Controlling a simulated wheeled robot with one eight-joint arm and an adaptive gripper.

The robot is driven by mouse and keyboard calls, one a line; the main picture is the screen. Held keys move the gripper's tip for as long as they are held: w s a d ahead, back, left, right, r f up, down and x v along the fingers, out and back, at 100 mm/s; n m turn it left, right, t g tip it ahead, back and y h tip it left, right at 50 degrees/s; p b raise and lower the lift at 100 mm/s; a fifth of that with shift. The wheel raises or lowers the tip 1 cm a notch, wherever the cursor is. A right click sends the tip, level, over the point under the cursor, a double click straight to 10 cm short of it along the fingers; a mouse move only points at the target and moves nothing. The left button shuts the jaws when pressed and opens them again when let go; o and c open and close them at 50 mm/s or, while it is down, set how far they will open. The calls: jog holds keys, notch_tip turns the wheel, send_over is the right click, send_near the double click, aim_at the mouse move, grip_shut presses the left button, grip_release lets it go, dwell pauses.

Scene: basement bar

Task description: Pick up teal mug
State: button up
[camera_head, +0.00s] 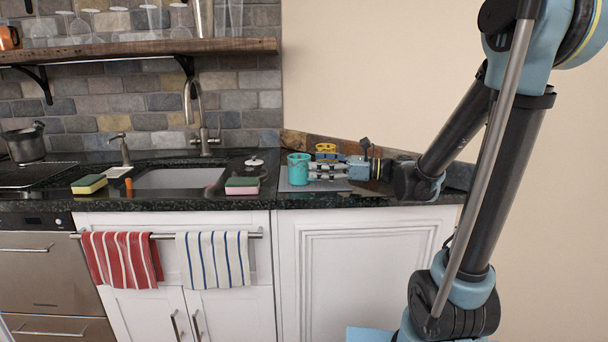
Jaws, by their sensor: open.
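The teal mug (298,169) stands upright on a grey mat (298,187) on the dark counter, right of the sink. My gripper (318,171) reaches in from the right, low over the counter, with its fingers pointing left at the mug. The fingers are open. The fingertips are close to the mug's right side; I cannot tell whether they touch it or pass around it. Part of the mug's right side is hidden by the fingers.
A yellow mug-like object (326,148) stands just behind my gripper. A pink-and-green sponge (242,186) lies left of the mat, beside the sink (180,178). A tall faucet (196,110) rises behind the sink. A wooden shelf (140,48) with glasses hangs above.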

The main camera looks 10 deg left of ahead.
aim_at(300, 163)
jog(key=shift+w+a, duration=0.2)
jog(key=shift+a, duration=2.75)
jog(key=c, duration=1.4)
